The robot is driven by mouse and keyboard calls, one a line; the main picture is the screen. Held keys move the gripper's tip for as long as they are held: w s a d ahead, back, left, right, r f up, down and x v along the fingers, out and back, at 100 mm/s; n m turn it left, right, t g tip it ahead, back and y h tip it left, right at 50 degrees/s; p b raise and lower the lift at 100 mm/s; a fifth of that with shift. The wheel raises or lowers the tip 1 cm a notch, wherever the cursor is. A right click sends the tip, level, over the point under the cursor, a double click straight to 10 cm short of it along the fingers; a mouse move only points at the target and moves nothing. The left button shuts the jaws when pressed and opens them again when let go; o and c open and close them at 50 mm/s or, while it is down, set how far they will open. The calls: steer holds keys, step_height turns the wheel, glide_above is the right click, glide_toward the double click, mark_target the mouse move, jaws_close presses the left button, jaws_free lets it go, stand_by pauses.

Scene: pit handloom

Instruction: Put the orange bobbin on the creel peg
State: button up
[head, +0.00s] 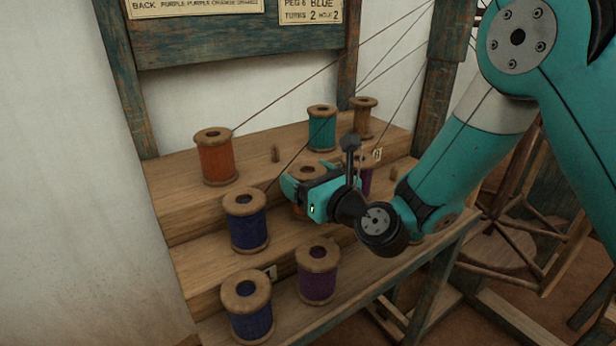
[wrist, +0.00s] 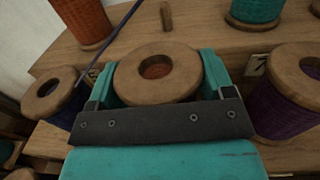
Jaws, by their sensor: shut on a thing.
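My gripper (head: 312,182) is shut on an orange bobbin (head: 305,172), over the middle step of the creel. In the wrist view the bobbin's wooden top flange (wrist: 157,72) sits between the two teal fingers, its hole facing up. A little orange winding shows below my gripper in the head view; the bobbin's bottom is hidden, so I cannot tell whether it rests on the step. A bare creel peg (head: 275,154) stands on the top step behind it, and shows in the wrist view (wrist: 166,15). Another orange bobbin (head: 216,160) stands left of that peg.
Blue bobbins (head: 248,228) stand to the left and front left. A purple bobbin (head: 318,280) is in front, and another (wrist: 290,100) is close right of my gripper. A teal bobbin (head: 322,132) and a brown one (head: 363,118) stand behind. Threads slant across the creel.

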steer(key=shift+f, duration=0.45)
steer(key=o, duration=1)
steer(key=shift+c, duration=0.2)
steer(key=shift+r, duration=0.15)
step_height(320, 180, up, 7)
steer(key=p, duration=0.7)
